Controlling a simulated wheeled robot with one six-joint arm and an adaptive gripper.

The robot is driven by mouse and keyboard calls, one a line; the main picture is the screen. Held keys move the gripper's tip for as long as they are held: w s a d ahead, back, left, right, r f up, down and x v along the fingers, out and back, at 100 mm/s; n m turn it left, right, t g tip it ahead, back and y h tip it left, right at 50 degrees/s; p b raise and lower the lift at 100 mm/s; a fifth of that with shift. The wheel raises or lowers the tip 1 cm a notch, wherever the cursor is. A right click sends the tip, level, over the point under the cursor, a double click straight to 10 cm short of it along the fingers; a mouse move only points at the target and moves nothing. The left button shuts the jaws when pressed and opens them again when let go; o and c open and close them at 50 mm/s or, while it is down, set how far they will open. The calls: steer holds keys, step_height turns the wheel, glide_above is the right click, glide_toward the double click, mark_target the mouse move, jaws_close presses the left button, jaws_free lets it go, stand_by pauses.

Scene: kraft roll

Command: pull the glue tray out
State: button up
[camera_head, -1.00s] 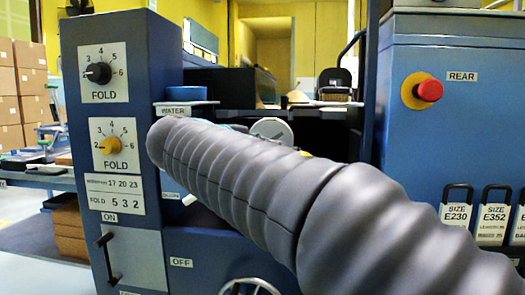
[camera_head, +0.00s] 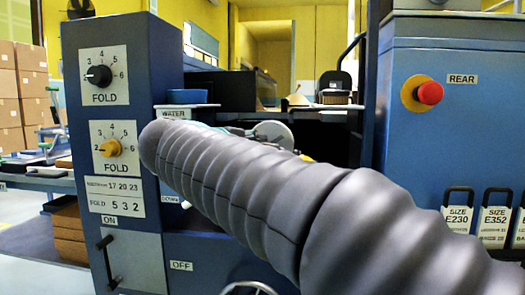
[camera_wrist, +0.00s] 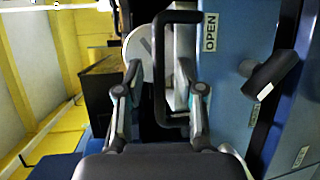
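In the wrist view a black loop handle (camera_wrist: 178,17) stands in front of a pale grey metal front, which I take to be the glue tray (camera_wrist: 181,45). My gripper (camera_wrist: 160,68) is open, with one finger on each side of the handle's long bar. Gaps show between the bar and both fingers in this view; I cannot tell how deep the bar sits between them.
A blue panel with an OPEN label (camera_wrist: 210,32) and a black lever (camera_wrist: 270,75) lie right of the handle in the wrist view. A pale round disc (camera_wrist: 137,55) is behind the left finger. In the head view a blue control column (camera_head: 160,60) stands left of my arm.

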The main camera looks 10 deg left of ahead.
steer(key=v, duration=1.1)
